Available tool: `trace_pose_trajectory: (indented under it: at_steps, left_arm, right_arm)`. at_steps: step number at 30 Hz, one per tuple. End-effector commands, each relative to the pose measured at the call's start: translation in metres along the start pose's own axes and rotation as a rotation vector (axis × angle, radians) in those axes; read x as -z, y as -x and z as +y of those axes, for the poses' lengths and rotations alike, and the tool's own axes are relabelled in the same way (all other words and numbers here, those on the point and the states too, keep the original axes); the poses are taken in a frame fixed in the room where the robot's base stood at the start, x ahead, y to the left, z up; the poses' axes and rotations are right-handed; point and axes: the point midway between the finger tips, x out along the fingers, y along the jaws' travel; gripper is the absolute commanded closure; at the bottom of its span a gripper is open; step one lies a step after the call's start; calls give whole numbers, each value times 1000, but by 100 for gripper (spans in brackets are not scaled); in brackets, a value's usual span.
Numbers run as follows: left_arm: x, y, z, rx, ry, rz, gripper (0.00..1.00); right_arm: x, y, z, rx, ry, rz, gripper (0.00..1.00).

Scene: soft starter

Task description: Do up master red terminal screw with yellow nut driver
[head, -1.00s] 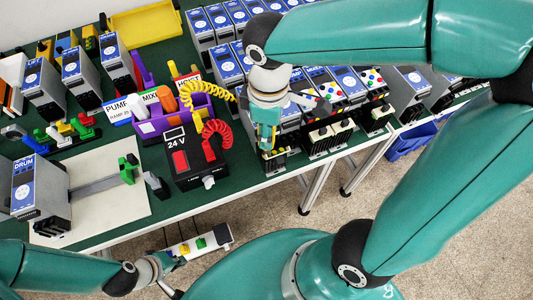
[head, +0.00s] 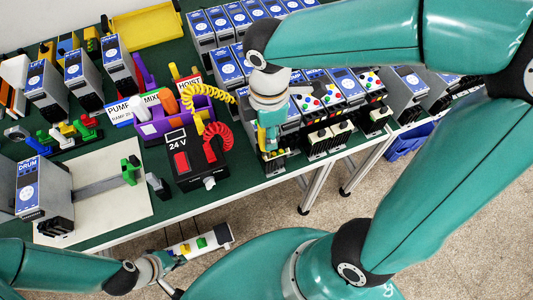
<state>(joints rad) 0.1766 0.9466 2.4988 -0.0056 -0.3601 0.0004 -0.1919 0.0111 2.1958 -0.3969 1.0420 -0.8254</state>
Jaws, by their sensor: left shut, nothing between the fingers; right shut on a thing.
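My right gripper (head: 269,143) points down over the front end of the row of grey soft starters (head: 318,143) right of the 24 V box. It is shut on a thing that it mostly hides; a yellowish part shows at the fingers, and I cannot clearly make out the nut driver. The red terminal screw under it is hidden or too small to tell, and so is any contact with it. My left gripper (head: 168,264) is low in the picture, in front of the table edge. It is shut and empty, beside a white strip with coloured blocks (head: 203,244).
The black 24 V box (head: 194,165) with a red coiled cord stands close left of my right gripper. Behind it is a purple holder (head: 165,122) with coloured handles. The DRUM unit (head: 39,190) stands on a pale mat (head: 112,212). A yellow tray (head: 145,27) lies at the back.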

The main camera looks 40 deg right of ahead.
Motion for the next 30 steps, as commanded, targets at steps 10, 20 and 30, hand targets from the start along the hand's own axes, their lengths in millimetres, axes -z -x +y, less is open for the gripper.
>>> trace_pose_trajectory:
  at_steps: [10, 20, 30]
  left_arm:
    - [0, 10, 4, 0, 0, 0, 100]
    - [0, 11, 4, 0, 0, 0, 100]
    - [0, 24, 9, 0, 0, 0, 100]
  right_arm:
    - [0, 0, 1, 1, 346, -2, 100]
    - [0, 1, 1, 1, 374, -2, 100]
    - [1, 2, 2, 2, 747, -3, 100]
